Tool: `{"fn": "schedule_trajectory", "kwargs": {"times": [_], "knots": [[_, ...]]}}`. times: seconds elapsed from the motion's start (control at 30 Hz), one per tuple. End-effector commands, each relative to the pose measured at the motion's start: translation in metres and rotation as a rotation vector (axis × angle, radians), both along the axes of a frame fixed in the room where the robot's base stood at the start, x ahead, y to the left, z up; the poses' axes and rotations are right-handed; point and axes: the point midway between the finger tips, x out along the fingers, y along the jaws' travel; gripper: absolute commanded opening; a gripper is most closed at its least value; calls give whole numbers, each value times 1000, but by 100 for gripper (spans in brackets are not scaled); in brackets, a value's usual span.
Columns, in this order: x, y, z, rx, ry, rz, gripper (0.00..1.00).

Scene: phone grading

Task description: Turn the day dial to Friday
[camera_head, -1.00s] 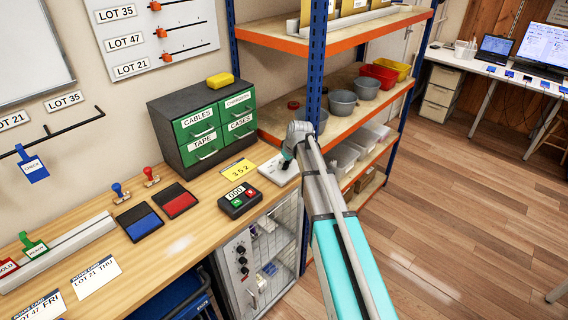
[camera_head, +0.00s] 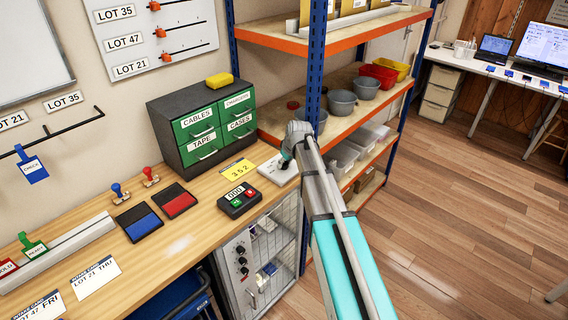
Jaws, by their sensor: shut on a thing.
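A white plate (camera_head: 269,174), which appears to be the day dial's base, lies at the right end of the wooden bench. My gripper (camera_head: 284,164) points down at the plate's far right part. It is shut on the small dial knob there. The knob is mostly hidden by my gripper and wrist. The day markings are too small to read, so I cannot tell which day the dial shows.
A yellow card reading 352 (camera_head: 238,169) and a dark keypad box (camera_head: 239,200) lie left of the plate. A drawer cabinet (camera_head: 160,135) stands behind. The shelf rack's blue post (camera_head: 316,75) rises close behind my wrist. Ink pads lie further left.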

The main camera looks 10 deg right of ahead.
Motion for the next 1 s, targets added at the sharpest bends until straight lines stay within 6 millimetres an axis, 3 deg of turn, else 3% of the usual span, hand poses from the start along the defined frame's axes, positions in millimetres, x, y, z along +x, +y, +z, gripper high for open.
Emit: {"fn": "schedule_trajectory", "kwargs": {"times": [0.47,1.0], "knots": [[-3,2,-1,0,5,-86,0],[-3,3,-1,-2,6,-467,0]]}}
